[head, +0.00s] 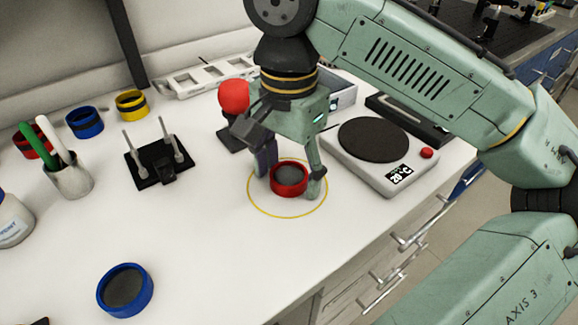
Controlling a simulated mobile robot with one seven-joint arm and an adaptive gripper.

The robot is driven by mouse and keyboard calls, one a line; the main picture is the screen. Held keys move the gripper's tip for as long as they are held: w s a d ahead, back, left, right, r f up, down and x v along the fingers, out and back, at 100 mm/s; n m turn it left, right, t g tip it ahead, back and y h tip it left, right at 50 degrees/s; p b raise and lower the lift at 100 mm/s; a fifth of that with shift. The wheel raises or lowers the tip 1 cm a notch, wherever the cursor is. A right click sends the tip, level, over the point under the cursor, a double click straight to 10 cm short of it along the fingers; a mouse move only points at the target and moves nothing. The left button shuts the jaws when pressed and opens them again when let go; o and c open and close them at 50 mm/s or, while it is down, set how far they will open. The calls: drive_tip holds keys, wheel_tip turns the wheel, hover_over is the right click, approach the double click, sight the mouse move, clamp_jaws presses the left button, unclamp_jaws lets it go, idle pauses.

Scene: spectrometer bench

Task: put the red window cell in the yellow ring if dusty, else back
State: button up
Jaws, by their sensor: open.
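The red window cell (289,178) is a short red cylinder with a grey face. It rests on the white bench inside the yellow ring (287,217), a thin circle marked on the surface. My gripper (290,187) points down over the cell, with one finger on each side of it. The fingers are open, and part of the cell's left side lies close behind one finger. I cannot tell from this view whether the grey face is dusty.
A hotplate (375,150) stands right of the ring. A black two-post holder (157,163) is to the left. A blue cell (125,290) lies at the front left. Blue (85,122), yellow (131,104) and red (36,141) cells stand at the back left.

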sight(290, 176)
wheel_tip(290, 176, up, 13)
drive_tip(key=p, duration=0.1)
drive_tip(key=shift+f, duration=0.2)
idle(0.4)
drive_tip(key=shift+s+d+f, duration=0.1)
